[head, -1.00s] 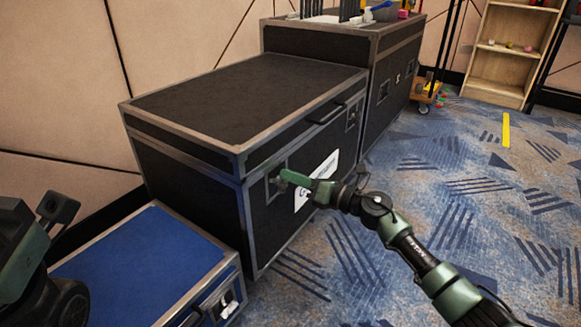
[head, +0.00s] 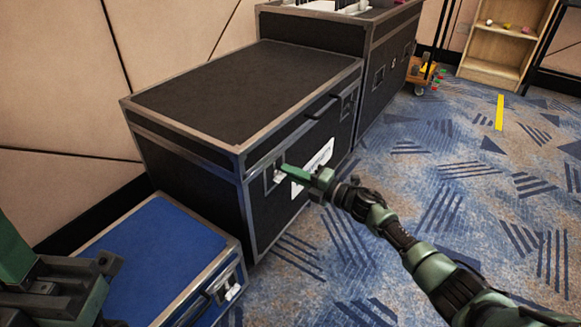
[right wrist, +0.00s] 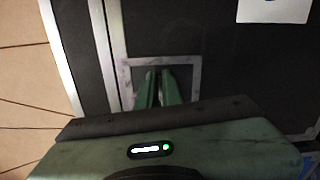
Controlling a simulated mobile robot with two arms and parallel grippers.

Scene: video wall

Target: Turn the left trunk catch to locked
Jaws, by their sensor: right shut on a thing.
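The black trunk (head: 240,90) with metal edging stands against the wall. Its left catch (head: 272,177) is a recessed, metal-framed plate on the front face, and its frame also shows in the right wrist view (right wrist: 195,78). My right gripper (head: 286,170) reaches into this recess. In the right wrist view its green fingers (right wrist: 161,84) are close together inside the frame, shut on the catch's turning part, which they hide. Whether the catch is turned cannot be seen. My left gripper (head: 60,275) is at the lower left, beside the blue case; its fingertips are not clear.
A blue case (head: 150,255) with a front latch sits to the left of the trunk. A second black case (head: 385,60) stands beyond it. A wooden shelf (head: 505,45) and a small cart (head: 425,75) are farther back. The carpet (head: 470,200) to the right is open.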

